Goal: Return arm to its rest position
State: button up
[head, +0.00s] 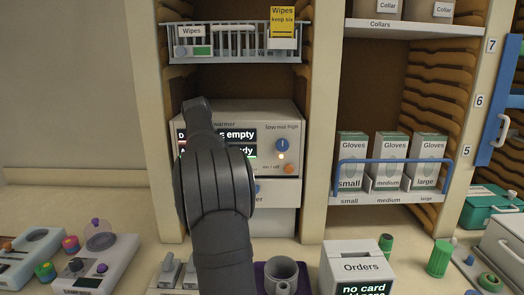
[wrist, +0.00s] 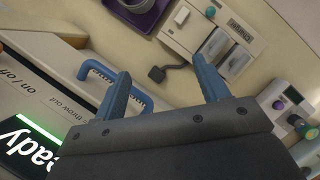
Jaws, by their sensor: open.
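My arm (head: 222,205) rises in front of the warmer (head: 265,120) in the head view and covers the left part of its front. My gripper's fingers are hidden there. In the wrist view my gripper (wrist: 161,68) is open, its two blue fingers wide apart with nothing between them. The left finger overlaps the blue handle (wrist: 142,98) of the warmer's drawer in the picture; I cannot tell whether they touch. The warmer's display is partly covered and reads "empty" and "dy".
An Orders box (head: 362,262) and a grey mug (head: 281,275) on a purple tray (head: 262,285) stand on the counter close to my arm. A wipes basket (head: 235,57) hangs above the warmer. Glove boxes (head: 387,160) stand behind a blue rail at right.

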jog(key=s+d+m+y, duration=0.1)
jog(key=d+m, duration=0.3)
jog(key=d, duration=0.5)
jog(key=shift+s+r+g, duration=0.25)
jog(key=shift+g, duration=0.15)
